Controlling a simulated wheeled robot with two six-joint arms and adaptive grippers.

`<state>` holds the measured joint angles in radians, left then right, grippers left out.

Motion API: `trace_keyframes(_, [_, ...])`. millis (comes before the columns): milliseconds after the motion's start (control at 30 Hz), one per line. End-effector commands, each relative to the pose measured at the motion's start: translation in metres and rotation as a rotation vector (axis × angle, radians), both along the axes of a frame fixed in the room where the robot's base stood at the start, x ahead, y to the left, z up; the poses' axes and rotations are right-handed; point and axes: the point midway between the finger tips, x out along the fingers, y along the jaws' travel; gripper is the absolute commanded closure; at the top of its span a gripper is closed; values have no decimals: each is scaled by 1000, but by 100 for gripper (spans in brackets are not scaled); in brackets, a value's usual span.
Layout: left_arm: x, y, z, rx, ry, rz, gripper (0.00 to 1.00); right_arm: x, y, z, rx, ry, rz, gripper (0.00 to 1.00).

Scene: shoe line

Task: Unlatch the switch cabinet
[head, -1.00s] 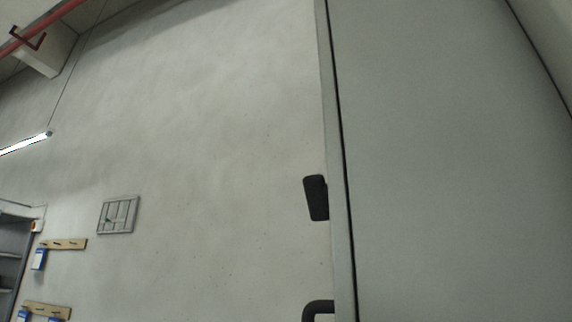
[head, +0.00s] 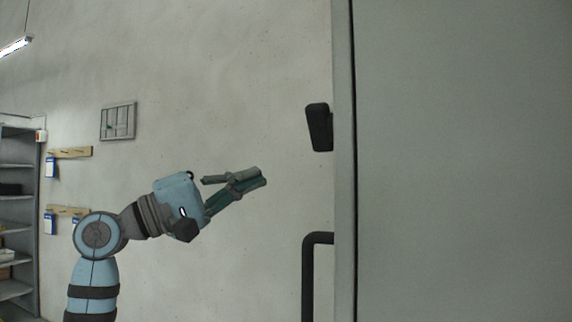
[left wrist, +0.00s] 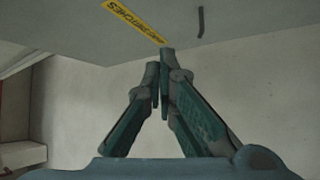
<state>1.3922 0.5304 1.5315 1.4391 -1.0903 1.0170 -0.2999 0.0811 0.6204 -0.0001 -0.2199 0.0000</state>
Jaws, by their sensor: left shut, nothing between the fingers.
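The switch cabinet (head: 455,170) is a large grey surface filling the right of the head view. A black latch (head: 319,127) sticks out from its left edge, and a black bar handle (head: 308,275) is below it. My left gripper (head: 262,175) is shut and empty, left of the latch and a little lower, apart from both. In the left wrist view the shut fingertips (left wrist: 160,58) are near a grey panel (left wrist: 80,30) with a yellow label (left wrist: 134,20) and a small dark bar (left wrist: 201,22). My right gripper is not in view.
A pale wall (head: 230,70) lies behind my left arm, with a small grilled panel (head: 117,121) on it. Grey shelves (head: 18,220) and wooden racks (head: 70,152) with blue boxes stand at the far left. The space between gripper and cabinet looks clear.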

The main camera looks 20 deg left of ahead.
Motion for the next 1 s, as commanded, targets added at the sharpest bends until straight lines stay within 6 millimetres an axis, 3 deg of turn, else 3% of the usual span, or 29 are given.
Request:
trace_keyframes(33, [-32, -6, 31, 13, -48, -44, 100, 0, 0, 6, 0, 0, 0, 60])
trace_keyframes(100, [-73, -15, 58, 34, -95, -106, 100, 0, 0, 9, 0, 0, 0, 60])
trace_keyframes(200, [-110, -23, 76, 61, -133, -159, 100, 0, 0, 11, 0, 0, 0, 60])
trace_keyframes(267, [-120, -26, 80, 70, -142, -174, 100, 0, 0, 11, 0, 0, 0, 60])
trace_keyframes(667, [-121, -29, 82, 71, -144, -178, 100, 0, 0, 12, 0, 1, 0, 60])
trace_keyframes(1000, [-94, -78, 108, 69, -145, -182, 100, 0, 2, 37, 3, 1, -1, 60])
